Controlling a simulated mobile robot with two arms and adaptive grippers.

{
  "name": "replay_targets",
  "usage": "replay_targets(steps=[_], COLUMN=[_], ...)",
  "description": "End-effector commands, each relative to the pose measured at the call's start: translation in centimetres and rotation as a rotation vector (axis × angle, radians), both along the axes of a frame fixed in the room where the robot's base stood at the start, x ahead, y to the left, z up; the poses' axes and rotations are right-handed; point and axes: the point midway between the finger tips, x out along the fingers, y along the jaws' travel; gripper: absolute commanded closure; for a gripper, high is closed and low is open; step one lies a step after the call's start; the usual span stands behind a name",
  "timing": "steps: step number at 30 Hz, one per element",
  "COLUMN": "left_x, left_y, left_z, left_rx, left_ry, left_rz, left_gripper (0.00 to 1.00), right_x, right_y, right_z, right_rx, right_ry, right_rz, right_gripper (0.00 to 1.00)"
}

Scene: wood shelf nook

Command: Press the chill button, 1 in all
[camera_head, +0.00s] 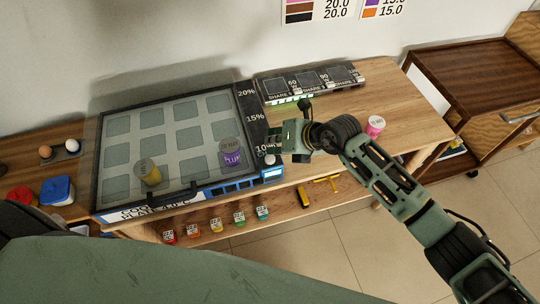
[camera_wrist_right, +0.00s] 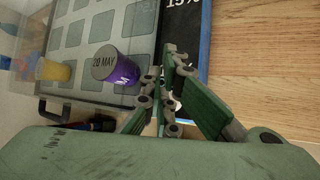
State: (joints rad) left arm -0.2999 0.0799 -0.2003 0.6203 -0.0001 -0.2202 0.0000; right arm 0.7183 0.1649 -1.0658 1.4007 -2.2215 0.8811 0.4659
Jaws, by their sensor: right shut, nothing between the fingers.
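The cooling plate (camera_head: 150,102) is a dark-framed panel with grey squares and a blue front strip (camera_head: 232,187) with small dark displays. A small pale round knob (camera_head: 270,160), perhaps the chill button, sits at its front right corner; I see no label on it. My right gripper (camera_head: 287,137) is shut and empty, over the plate's right edge, close behind the knob. Its fingers also show in the right wrist view (camera_wrist_right: 174,62), beside the purple cup and partly hiding the front right corner. I cannot tell whether they touch anything. My left gripper is out of view.
A purple cup (camera_head: 232,158) and a yellow cup (camera_head: 149,177) stand on the plate. A black unit with several panels (camera_head: 311,82) is behind. A pink can (camera_head: 375,126) stands right on the wooden top. Several small coloured jars (camera_head: 217,225) sit below the front.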

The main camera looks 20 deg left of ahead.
Motion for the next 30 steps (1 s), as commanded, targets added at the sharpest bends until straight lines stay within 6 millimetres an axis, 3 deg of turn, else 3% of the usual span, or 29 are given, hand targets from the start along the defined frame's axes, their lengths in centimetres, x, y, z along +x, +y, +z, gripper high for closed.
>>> replay_targets(steps=[3, 12, 30], left_x=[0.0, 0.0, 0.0], left_y=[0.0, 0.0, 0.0], left_z=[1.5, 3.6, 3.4], left_rx=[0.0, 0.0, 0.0], left_ry=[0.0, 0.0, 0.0], left_rz=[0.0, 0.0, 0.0], left_gripper=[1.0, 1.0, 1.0], right_x=[0.0, 0.0, 0.0], right_y=[0.0, 0.0, 0.0], right_z=[1.8, 4.4, 4.3], right_rx=[0.0, 0.0, 0.0], right_ry=[-0.001, -0.001, -0.001], right_rz=[0.0, -0.001, -0.001], right_gripper=[1.0, 1.0, 1.0])
